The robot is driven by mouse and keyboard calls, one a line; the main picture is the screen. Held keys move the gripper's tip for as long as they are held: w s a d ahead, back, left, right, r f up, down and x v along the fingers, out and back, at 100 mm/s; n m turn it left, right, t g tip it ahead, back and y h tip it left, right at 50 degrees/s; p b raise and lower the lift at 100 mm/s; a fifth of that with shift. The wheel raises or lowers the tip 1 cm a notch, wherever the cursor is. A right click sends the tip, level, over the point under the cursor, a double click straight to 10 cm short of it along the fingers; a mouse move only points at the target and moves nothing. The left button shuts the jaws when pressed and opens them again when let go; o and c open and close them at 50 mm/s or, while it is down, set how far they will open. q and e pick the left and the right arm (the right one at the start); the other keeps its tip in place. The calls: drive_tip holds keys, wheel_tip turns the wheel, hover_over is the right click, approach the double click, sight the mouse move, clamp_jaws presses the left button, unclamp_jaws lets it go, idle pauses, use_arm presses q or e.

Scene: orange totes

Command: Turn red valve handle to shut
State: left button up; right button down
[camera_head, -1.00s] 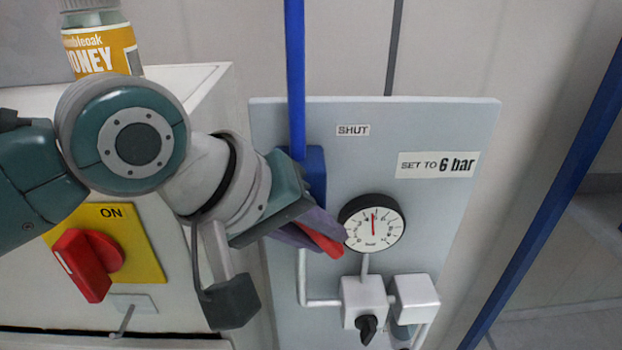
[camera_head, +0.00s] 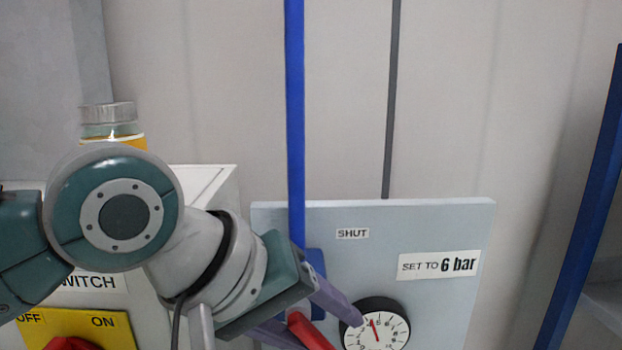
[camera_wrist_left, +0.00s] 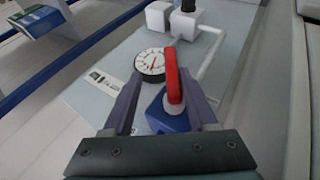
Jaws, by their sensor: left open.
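The red valve handle (camera_head: 310,332) is on a blue valve body (camera_head: 316,262) on the pale panel, left of the gauge. In the head view it slants down to the right, and its lower end is cut off. My left gripper (camera_head: 328,334) is open at the handle, its purple fingers apart with the handle between them. In the left wrist view, the red handle (camera_wrist_left: 172,78) lies between the fingers of the gripper (camera_wrist_left: 162,78), nearer the right finger. Contact cannot be told. The SHUT label (camera_head: 352,233) is above the valve. My right gripper is not in view.
A round gauge (camera_head: 376,328) sits close right of the handle, below a "SET TO 6 bar" label (camera_head: 438,265). A blue pipe (camera_head: 295,120) rises from the valve. At left are a honey jar (camera_head: 108,122) and a yellow switch plate (camera_head: 75,323).

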sight(320, 336)
use_arm(q)
wheel_tip(320, 336, up, 17)
drive_tip(key=b, duration=0.3)
drive_tip(key=shift+d+r+b, duration=0.15)
drive_tip(key=shift+r+b, duration=0.05)
drive_tip(key=shift+b, duration=0.1)
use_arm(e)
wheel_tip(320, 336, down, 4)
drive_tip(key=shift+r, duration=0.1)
use_arm(q)
drive_tip(key=shift+w+f, duration=0.1)
drive_tip(key=shift+f, duration=0.05)
